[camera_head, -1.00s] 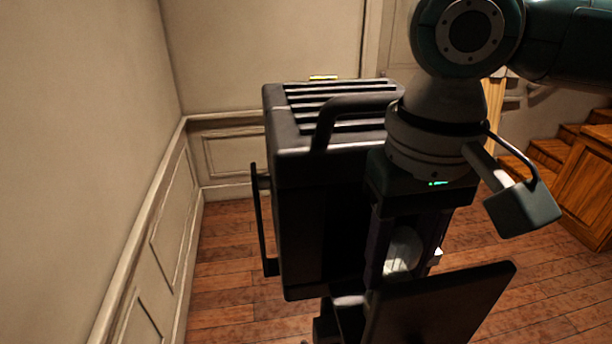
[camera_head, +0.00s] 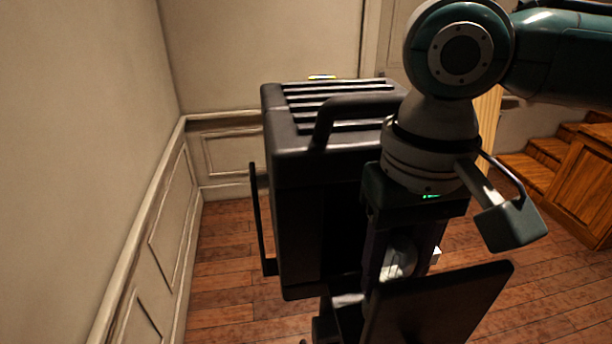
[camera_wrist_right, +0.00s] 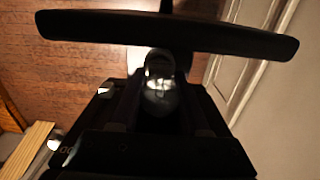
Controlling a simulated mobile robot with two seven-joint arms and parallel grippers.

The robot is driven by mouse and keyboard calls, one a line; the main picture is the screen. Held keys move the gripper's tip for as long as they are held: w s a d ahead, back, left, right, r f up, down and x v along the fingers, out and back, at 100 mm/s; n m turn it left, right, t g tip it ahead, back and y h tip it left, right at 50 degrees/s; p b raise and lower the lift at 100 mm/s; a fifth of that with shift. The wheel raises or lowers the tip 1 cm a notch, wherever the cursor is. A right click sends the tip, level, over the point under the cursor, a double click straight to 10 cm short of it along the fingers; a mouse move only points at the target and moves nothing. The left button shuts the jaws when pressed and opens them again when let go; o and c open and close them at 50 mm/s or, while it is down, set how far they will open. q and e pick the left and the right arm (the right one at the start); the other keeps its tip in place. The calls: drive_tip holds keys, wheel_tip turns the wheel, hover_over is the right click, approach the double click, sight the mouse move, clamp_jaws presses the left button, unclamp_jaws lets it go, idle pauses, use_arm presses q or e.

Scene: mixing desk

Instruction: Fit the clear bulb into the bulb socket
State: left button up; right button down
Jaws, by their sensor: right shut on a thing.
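The clear bulb (camera_head: 398,260) is between the fingers of my right gripper (camera_head: 400,268), which points down and is shut on it. In the right wrist view the bulb (camera_wrist_right: 160,97) shows as a shiny round shape between the dark fingers. A small rounded grey part (camera_wrist_right: 159,63) lies just beyond it; I cannot tell whether this is the socket or part of the bulb. The bulb is beside the black lamp housing (camera_head: 300,190), above its open dark flap (camera_head: 440,305). I cannot make out the socket clearly, nor whether the bulb touches it. My left gripper is out of view.
The housing has a slatted top and a curved handle (camera_head: 322,125) close to my right wrist. A thin side flap (camera_head: 260,220) stands on its left. A panelled wall (camera_head: 150,240) is at the left, wooden steps (camera_head: 550,150) at the right. The wooden floor around is clear.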

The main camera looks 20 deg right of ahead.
drive_tip(key=shift+f, duration=0.3)
drive_tip(key=shift+c, duration=1.6)
unclamp_jaws()
wheel_tip(320, 180, up, 10)
drive_tip(key=shift+f+b, duration=0.1)
drive_tip(key=shift+b, duration=1.05)
